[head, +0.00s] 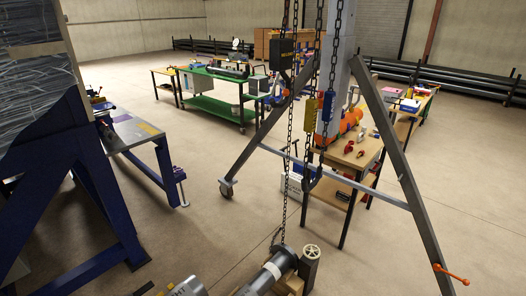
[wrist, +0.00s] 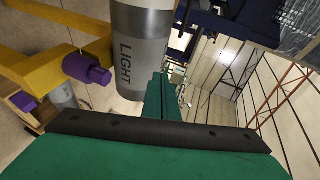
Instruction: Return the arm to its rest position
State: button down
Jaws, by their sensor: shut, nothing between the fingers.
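My gripper (wrist: 163,88) shows in the wrist view as green fingers closed together beyond a dark bar, with nothing between them. A grey cylinder marked "LIGHT" (wrist: 143,45) is just beyond the fingers, at upper centre; I cannot tell if they touch it. In the head view, a grey cylinder (head: 265,277) lies at the bottom edge, below the hanging chain and partly cut off. My gripper cannot be made out clearly in the head view.
A yellow frame (wrist: 60,62) with a purple knob (wrist: 88,69) is left of the fingers. A grey hoist frame (head: 404,165) with chains stands ahead. A blue stand (head: 92,190) is at left, a wooden workbench (head: 350,155) behind the hoist. Open floor lies at right.

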jog(key=s+d+n+t+h, duration=0.2)
jog(key=s+d+n+h, duration=0.25)
jog(key=s+d, duration=1.25)
jog(key=s+d+r+n+h, duration=0.1)
jog(key=s+d+r+n, duration=0.1)
jog(key=s+d+r, duration=0.2)
jog(key=s+d+r+n+h, duration=0.2)
jog(key=s+d+r, duration=0.3)
jog(key=s, duration=0.6)
jog(key=shift+d+r+n+t, duration=0.25)
jog(key=shift+r+n+t, duration=0.15)
jog(key=shift+r+n, duration=0.45)
